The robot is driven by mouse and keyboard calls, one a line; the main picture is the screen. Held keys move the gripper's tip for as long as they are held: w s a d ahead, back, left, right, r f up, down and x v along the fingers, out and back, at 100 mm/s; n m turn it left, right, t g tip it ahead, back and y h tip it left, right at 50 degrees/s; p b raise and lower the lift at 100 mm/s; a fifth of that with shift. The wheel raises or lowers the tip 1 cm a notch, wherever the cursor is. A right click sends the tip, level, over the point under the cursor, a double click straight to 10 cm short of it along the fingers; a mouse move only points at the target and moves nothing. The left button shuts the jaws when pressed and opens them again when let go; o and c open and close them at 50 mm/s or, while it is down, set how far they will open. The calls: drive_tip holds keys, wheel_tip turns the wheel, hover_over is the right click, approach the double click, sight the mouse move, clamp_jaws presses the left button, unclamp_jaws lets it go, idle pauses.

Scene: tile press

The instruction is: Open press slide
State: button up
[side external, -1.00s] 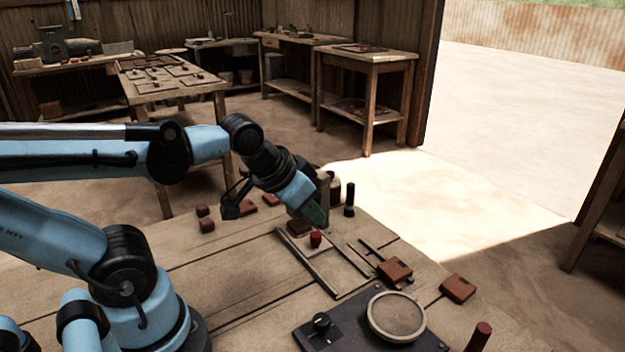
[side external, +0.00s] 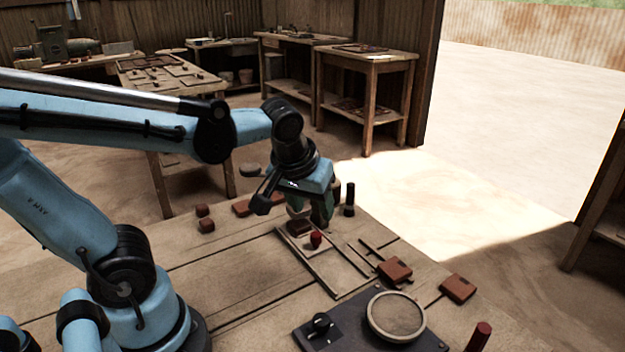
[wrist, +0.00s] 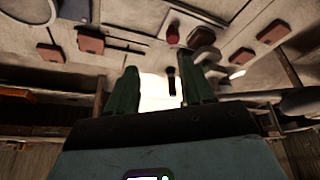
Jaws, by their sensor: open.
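The press slide frame (side external: 322,278) lies on the workbench as light rails. A red knob (side external: 315,239) stands at its far end, beside a dark reddish block (side external: 299,228). The red knob also shows near the top of the wrist view (wrist: 172,33). My gripper (side external: 320,215) hangs just above and behind the knob, its green fingers pointing down. In the wrist view my gripper (wrist: 160,64) has its two fingers apart, with nothing held between them. The fingers look apart from the knob. Part of the frame's far end is hidden behind my gripper.
A black upright cylinder (side external: 349,199) stands close right of my gripper. Red-brown blocks (side external: 395,270) and (side external: 458,288) lie to the right. A dark plate with a round dish (side external: 396,316) is at the front. The bench left of the frame is mostly clear.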

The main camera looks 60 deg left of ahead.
sight(317, 234)
drive_tip(key=shift+w+a+f+n+g+y, duration=0.15)
drive_tip(key=shift+w+a+f+n, duration=0.45)
drive_tip(key=shift+f, duration=1.25)
drive_tip(key=shift+w+a+f+n+g+y, duration=0.25)
drive_tip(key=shift+w+a+f, duration=0.6)
drive_tip(key=shift+f, duration=0.95)
drive_tip(key=shift+w+a+f+n+g+y, duration=0.1)
drive_tip(key=shift+w+a+f+n, duration=0.6)
drive_tip(key=shift+f, duration=1.15)
drive_tip(key=shift+s+a+m, duration=0.1)
drive_tip(key=shift+a+m, duration=0.05)
drive_tip(key=shift+m, duration=0.1)
drive_tip(key=shift+c, duration=0.4)
clamp_jaws()
